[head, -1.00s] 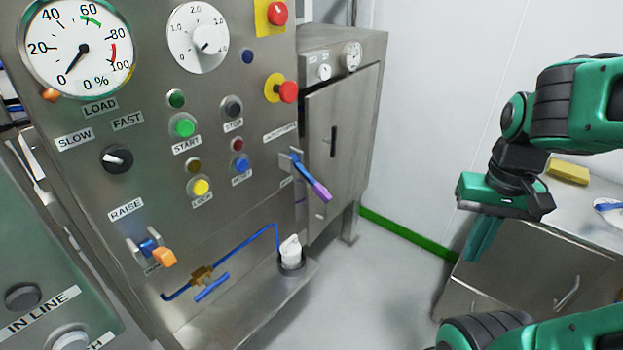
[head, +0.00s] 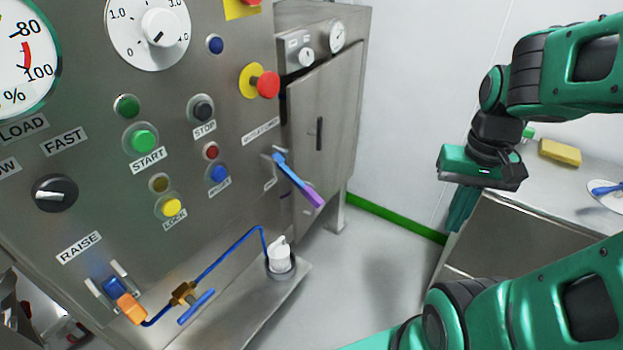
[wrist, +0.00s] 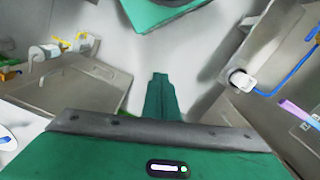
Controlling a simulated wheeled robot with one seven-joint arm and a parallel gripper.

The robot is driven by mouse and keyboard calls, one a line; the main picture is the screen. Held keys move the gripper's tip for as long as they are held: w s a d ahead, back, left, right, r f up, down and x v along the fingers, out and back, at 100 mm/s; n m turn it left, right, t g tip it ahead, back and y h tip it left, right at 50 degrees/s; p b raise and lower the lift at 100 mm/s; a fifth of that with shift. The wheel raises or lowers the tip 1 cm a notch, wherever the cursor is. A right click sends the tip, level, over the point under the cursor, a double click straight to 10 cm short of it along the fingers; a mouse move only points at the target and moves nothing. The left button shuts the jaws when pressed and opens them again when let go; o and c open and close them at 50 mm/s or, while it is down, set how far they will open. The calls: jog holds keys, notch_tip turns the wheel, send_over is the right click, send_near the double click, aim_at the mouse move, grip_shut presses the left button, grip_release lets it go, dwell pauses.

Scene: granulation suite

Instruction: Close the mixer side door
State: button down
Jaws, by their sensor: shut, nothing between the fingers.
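A steel door (head: 336,120) with a dark upright handle is on the cabinet behind the control panel in the head view. A dark gap shows along its upper left edge, so it looks slightly ajar; the panel hides part of that side. My gripper (head: 460,215) hangs pointing down to the right of the door, well apart from it, over the floor near the bench. Its fingers are together and empty, and they also show in the wrist view (wrist: 160,95). The door cannot be made out in the wrist view.
The control panel (head: 100,200) with buttons and knobs fills the left. A blue and purple lever (head: 298,180) sticks out from it near the door. A white-capped fitting (head: 279,255) stands on a low ledge. A bench (head: 540,190) with a yellow sponge (head: 559,152) is at right. Open floor lies between.

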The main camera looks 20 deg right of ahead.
jog(key=w+a+f+m+y, duration=0.2)
jog(key=w+f+m+y, duration=0.1)
jog(key=w+f, duration=0.7)
jog(key=m+t+y, duration=0.9)
jog(key=m+t, duration=0.5)
jog(key=m, duration=0.4)
send_near(302, 174)
jog(key=x, duration=0.6)
jog(key=shift+w+a, duration=0.2)
jog(key=shift+w, duration=0.05)
jog(key=shift+w, duration=0.1)
